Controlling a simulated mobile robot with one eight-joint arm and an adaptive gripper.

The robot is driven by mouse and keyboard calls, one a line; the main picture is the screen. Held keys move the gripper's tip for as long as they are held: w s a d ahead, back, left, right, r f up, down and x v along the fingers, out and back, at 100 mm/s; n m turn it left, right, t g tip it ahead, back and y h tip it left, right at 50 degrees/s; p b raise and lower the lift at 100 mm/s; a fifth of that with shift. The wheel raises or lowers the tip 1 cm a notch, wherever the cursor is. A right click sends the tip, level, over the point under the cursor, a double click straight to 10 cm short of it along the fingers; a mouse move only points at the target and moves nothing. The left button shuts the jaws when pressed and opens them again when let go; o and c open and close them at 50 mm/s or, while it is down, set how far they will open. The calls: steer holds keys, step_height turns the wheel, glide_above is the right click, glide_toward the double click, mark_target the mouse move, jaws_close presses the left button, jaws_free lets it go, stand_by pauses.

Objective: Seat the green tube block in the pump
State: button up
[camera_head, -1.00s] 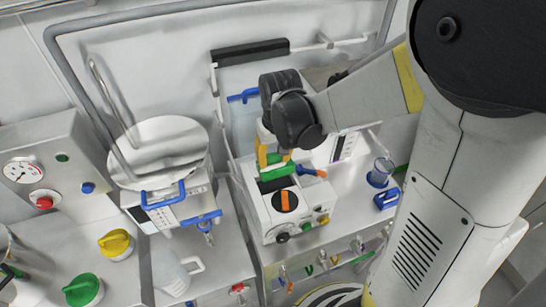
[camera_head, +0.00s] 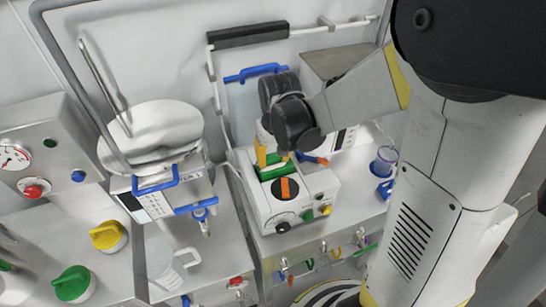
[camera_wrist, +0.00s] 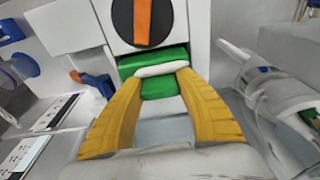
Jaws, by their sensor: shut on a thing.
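The pump (camera_head: 262,208) is a white box on the steel bench, with a black dial (camera_head: 285,189) bearing an orange bar. The green tube block (camera_head: 273,172) is in the dark opening on top, behind the dial. In the wrist view the green block (camera_wrist: 160,88) sits within the pump's white opening, below the dial, with a white band across it. My gripper (camera_head: 267,158) points down at the pump, its yellow fingers (camera_wrist: 162,76) shut on the block. The fingers hide part of the block, and I cannot tell whether it is fully down.
An orange-and-blue lever (camera_head: 312,159) sticks out at the pump's right side. A blue holder with a purple-rimmed cup (camera_head: 385,160) stands further right. A scale with a round pan (camera_head: 150,135) is at the left. Coloured knobs (camera_head: 325,210) line the pump's front.

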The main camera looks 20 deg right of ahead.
mark_target(275, 168)
steer(key=shift+f+b, duration=0.3)
steer(key=shift+f, duration=0.3)
steer(key=o, duration=1.3)
steer(key=shift+r, duration=0.15)
step_height(275, 168, up, 12)
steer(key=s, duration=0.1)
steer(key=shift+s+f, duration=0.2)
steer(key=shift+s, duration=0.2)
